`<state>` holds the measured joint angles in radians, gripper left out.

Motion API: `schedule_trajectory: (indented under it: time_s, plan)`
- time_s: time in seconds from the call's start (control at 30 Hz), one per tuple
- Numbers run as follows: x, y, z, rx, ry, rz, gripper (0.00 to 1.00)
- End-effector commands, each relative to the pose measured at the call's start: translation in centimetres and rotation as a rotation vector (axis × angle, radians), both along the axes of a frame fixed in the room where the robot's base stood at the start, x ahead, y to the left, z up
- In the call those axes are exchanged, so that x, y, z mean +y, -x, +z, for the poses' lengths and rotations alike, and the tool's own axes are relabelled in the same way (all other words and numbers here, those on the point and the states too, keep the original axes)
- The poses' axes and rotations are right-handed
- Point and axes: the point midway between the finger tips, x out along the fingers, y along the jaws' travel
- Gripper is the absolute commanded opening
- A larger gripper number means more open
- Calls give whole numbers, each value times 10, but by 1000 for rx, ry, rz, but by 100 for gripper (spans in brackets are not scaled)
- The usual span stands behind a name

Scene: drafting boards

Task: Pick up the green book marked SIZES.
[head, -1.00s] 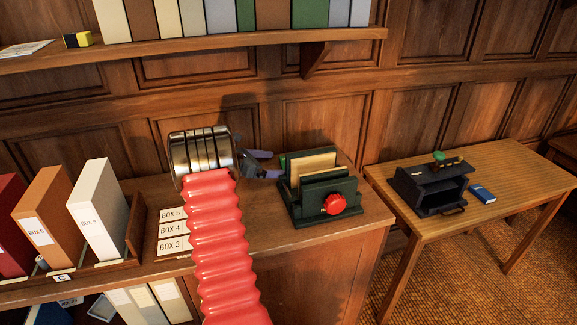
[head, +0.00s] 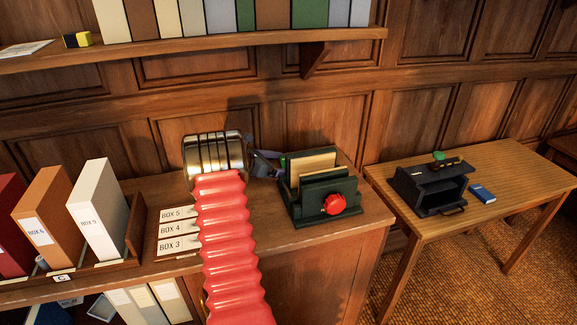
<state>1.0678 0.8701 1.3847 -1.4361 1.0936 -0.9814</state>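I can read no SIZES marking in the head view. A small green edge (head: 282,160) shows at the left rear of the dark green rack (head: 323,190), mostly hidden by it; I cannot tell whether it is the book. Green spines (head: 310,13) also stand on the upper shelf, without legible marks. My gripper (head: 277,163) is just left of the rack, pointing right, close to the green edge. Its grey-purple fingers look apart, with nothing seen between them; the tips are partly hidden, and I cannot tell whether they touch anything.
Label cards (head: 177,229) lie on the counter left of my arm. Box files (head: 97,215) stand at left. A side table (head: 490,160) holds a black device (head: 430,185) and a blue book (head: 482,193).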

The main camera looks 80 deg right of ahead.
Motion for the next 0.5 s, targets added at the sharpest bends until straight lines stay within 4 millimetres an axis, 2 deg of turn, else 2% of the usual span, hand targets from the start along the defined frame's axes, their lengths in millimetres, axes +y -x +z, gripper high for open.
schedule_trajectory:
  time_s: [0.07, 0.4, 0.5]
  plan:
    - [0, 0, 0, 0, 0, 0, 89]
    - [0, 0, 0, 0, 0, 0, 65]
    - [0, 0, 0, 0, 0, 0, 65]
